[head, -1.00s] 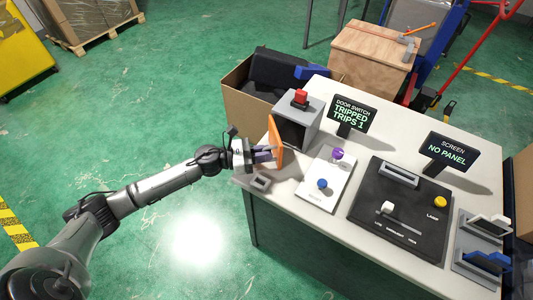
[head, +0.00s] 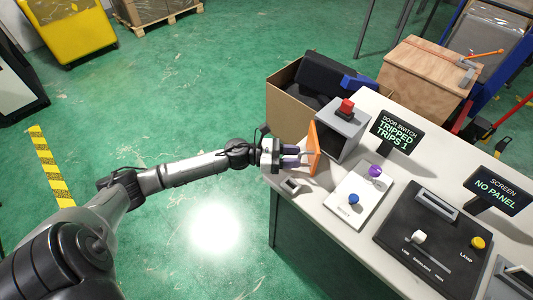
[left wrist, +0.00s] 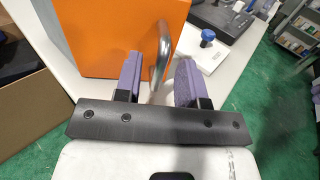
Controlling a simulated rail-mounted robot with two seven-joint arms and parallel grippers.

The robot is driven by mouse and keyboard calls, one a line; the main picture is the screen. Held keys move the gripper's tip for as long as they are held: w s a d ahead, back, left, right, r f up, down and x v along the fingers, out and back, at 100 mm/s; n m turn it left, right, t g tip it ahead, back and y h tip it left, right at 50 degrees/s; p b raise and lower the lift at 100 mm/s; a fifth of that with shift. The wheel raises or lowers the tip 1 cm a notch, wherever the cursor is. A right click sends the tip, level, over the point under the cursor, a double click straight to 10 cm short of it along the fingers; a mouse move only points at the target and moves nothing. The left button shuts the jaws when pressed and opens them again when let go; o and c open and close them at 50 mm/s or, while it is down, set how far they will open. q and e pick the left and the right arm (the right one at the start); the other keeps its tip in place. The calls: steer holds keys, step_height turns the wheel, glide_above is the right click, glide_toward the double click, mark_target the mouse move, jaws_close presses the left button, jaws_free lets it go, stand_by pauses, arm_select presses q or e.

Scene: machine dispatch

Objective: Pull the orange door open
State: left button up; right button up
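The orange door (head: 314,148) stands ajar on the front of a grey box (head: 344,127) with a red button on top. The box's dark inside shows behind the door. In the left wrist view the orange door (left wrist: 115,35) fills the upper left, with a metal bar handle (left wrist: 162,50) on its right side. My left gripper (head: 298,155) is at the door's outer face. Its purple fingers (left wrist: 157,82) are apart, one on each side of the handle, with gaps visible. My right gripper is not in view.
The white table (head: 315,205) carries a panel with purple and blue knobs (head: 358,198) and a black control board (head: 430,240). A door switch sign (head: 397,133) reads TRIPPED, TRIPS 1. A cardboard box (head: 290,105) stands behind.

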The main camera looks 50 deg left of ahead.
arm_select(q)
steer(key=v, duration=1.1)
steer(key=shift+s+a, duration=0.25)
steer(key=shift+a, duration=0.05)
